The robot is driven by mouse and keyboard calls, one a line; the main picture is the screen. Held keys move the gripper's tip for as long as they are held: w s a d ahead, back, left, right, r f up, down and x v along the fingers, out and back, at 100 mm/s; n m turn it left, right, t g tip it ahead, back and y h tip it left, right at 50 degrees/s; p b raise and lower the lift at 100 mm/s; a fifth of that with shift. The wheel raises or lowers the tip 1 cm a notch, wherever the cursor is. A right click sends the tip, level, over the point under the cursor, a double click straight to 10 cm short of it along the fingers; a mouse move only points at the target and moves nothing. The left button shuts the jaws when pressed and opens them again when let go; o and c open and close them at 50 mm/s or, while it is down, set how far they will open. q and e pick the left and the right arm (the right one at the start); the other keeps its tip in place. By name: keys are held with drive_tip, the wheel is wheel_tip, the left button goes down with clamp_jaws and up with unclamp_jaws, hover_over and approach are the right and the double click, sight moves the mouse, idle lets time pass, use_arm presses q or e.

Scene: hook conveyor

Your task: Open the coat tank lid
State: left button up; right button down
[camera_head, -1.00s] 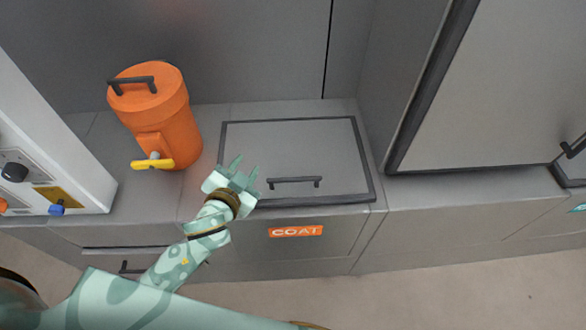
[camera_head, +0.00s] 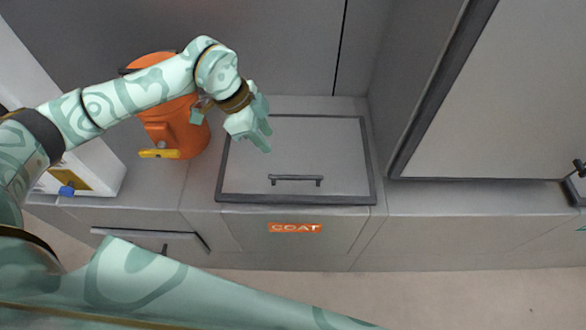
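The coat tank lid (camera_head: 305,150) is a flat grey panel with a dark frame, set in the counter and lying shut. Its dark bar handle (camera_head: 296,180) runs along the near side. An orange COAT label (camera_head: 295,228) is on the tank's front below it. My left gripper (camera_head: 267,137) is over the lid's left side in the picture, above and left of the handle. Its fingers look apart with nothing between them, and it does not touch the handle. My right gripper is out of view.
An orange canister (camera_head: 178,125) with a yellow tap (camera_head: 160,153) stands left of the lid, partly behind my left arm. A tall grey cabinet (camera_head: 490,90) rises on the right. A drawer front (camera_head: 150,240) is at lower left.

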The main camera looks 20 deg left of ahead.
sight(295, 176)
use_arm(q)
drive_tip(key=b+x, duration=0.2)
drive_tip(key=x, duration=1.3)
drive_tip(key=shift+d+b, duration=0.15)
drive_tip(key=shift+b, duration=0.25)
drive_tip(key=shift+f, duration=0.15)
drive_tip(key=shift+c, duration=0.3)
clamp_jaws()
